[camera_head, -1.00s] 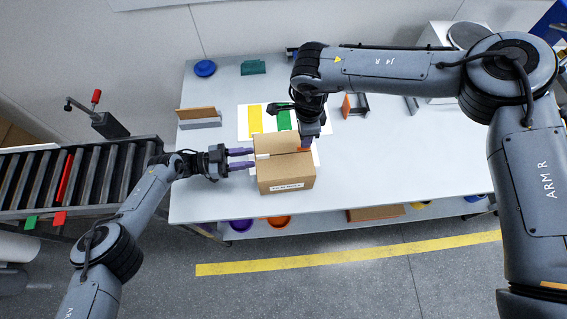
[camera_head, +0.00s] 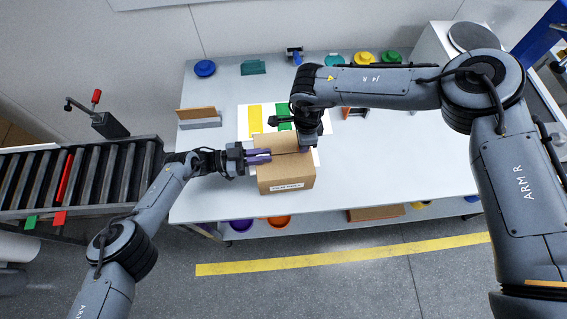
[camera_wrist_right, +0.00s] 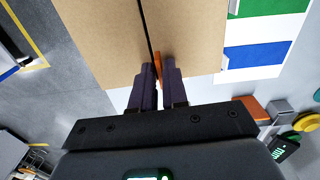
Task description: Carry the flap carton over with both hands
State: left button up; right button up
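The flap carton (camera_head: 286,179) is a brown box with a label on its front, standing near the front edge of the grey table (camera_head: 400,170). Its top has a dark seam, seen close up in the right wrist view (camera_wrist_right: 190,40). My left gripper (camera_head: 262,156) is at the carton's left side, its purple fingers close together on the carton's edge; the held part is hidden. My right gripper (camera_wrist_right: 158,72) is at the right end of the seam, its fingers closed on a small orange tab (camera_wrist_right: 158,65). My right arm partly covers the carton's top in the head view.
White sheets with yellow (camera_head: 255,119) and green patches lie behind the carton. A brown panel in a grey holder (camera_head: 199,117) stands at the left. A roller conveyor (camera_head: 95,175) adjoins the left. The table is clear right of the carton.

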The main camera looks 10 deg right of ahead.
pick_arm(q)
grip_shut()
pick_arm(e)
grip_shut()
pick_arm(q)
jog(key=shift+r, duration=0.2)
pick_arm(e)
jog(key=shift+r, duration=0.15)
